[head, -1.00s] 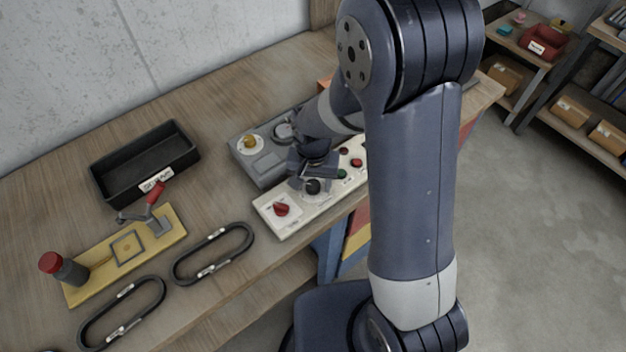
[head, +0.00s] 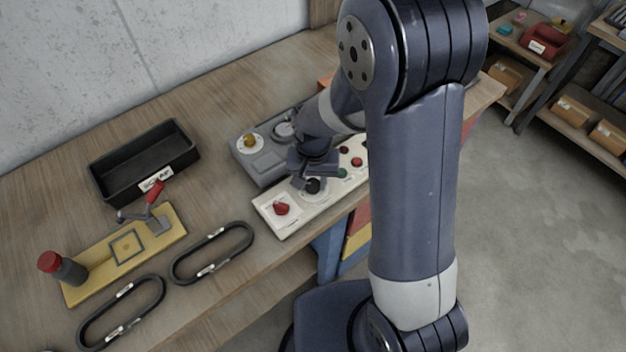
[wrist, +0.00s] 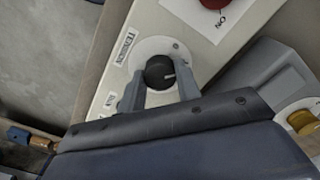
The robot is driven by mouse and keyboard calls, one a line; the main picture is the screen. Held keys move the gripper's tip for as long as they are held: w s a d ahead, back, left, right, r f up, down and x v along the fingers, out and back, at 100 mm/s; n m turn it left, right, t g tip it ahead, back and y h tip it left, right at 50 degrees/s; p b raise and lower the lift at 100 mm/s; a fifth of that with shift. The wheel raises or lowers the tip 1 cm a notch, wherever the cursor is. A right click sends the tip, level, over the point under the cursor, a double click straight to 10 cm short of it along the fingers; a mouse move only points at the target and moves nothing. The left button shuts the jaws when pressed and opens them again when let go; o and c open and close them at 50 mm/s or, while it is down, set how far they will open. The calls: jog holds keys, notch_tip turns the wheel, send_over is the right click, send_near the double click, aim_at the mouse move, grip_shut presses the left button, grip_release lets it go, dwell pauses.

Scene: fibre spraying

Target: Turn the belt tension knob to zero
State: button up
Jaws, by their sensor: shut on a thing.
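The belt tension knob (wrist: 159,72) is a round black knob with a white pointer line, on a pale dial plate beside a "TENSION" label on the cream control panel (wrist: 113,88). In the wrist view the pointer points to the right. My gripper (wrist: 160,88) has one finger on each side of the knob and is shut on it. In the head view the knob (head: 313,186) shows just below my gripper (head: 316,176), whose fingers partly cover the dial. The dial's marks are too small to read.
A red switch (head: 281,209) and green and red buttons (head: 357,162) flank the knob. A grey unit with a yellow knob (head: 250,140) stands behind the panel. A black scrap tray (head: 118,169), a yellow fixture (head: 87,283) and two black belts (head: 176,268) lie to the left.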

aim_at(313, 183)
jog(key=n+b, duration=0.2)
jog(key=n, duration=0.2)
jog(key=shift+n, duration=0.3)
jog(key=shift+n+b, duration=0.45)
jog(key=shift+n, duration=1.35)
jog(key=o, duration=1)
jog(key=shift+r, duration=0.1)
notch_tip(313, 183, up, 11)
jog(key=shift+f+b, duration=0.15)
jog(key=shift+b, duration=0.15)
jog(key=shift+f, duration=0.15)
